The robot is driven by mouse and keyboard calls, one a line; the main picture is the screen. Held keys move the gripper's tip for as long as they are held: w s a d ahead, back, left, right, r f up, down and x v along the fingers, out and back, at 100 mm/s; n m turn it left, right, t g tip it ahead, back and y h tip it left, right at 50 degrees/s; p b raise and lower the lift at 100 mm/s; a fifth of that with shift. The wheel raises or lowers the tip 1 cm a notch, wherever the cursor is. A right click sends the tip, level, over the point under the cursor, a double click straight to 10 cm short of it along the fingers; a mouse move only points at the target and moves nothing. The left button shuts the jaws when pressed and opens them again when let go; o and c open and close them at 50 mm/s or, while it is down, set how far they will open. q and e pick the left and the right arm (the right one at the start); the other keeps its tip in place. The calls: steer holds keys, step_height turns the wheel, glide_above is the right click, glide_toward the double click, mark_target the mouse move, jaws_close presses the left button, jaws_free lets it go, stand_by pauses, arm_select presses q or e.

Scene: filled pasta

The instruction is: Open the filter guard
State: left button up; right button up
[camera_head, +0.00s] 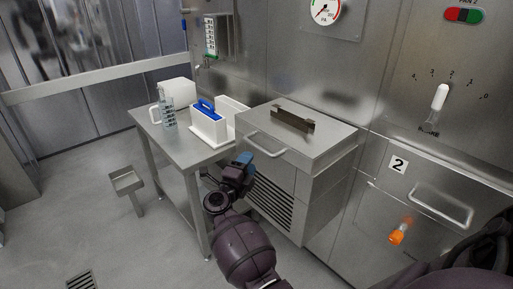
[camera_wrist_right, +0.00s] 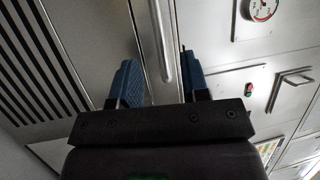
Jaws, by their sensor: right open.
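The steel cabinet's filter guard (camera_head: 270,204) is a louvred front panel, seen below the cabinet's handle in the head view. Its dark slots (camera_wrist_right: 40,75) show at the left of the right wrist view. A bar handle (camera_head: 264,146) is fixed to the front face above the louvres. My right gripper (camera_head: 243,160) is in front of this face, just below and left of the handle. In the right wrist view its blue fingers (camera_wrist_right: 158,64) are apart, with the handle bar (camera_wrist_right: 162,40) running between them. Contact cannot be told. My left gripper is not in view.
A steel table (camera_head: 187,146) left of the cabinet holds a white holder (camera_head: 208,131) with a blue-handled item and a clear jug (camera_head: 168,112). A dark bracket (camera_head: 293,120) lies on the cabinet top. Another handled panel (camera_head: 440,206) is at the right. The floor at the left is mostly clear.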

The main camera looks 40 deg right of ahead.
mark_target(258, 145)
steer(key=x, duration=0.8)
steer(key=shift+b, duration=0.3)
steer(key=shift+a, duration=0.1)
jaws_close()
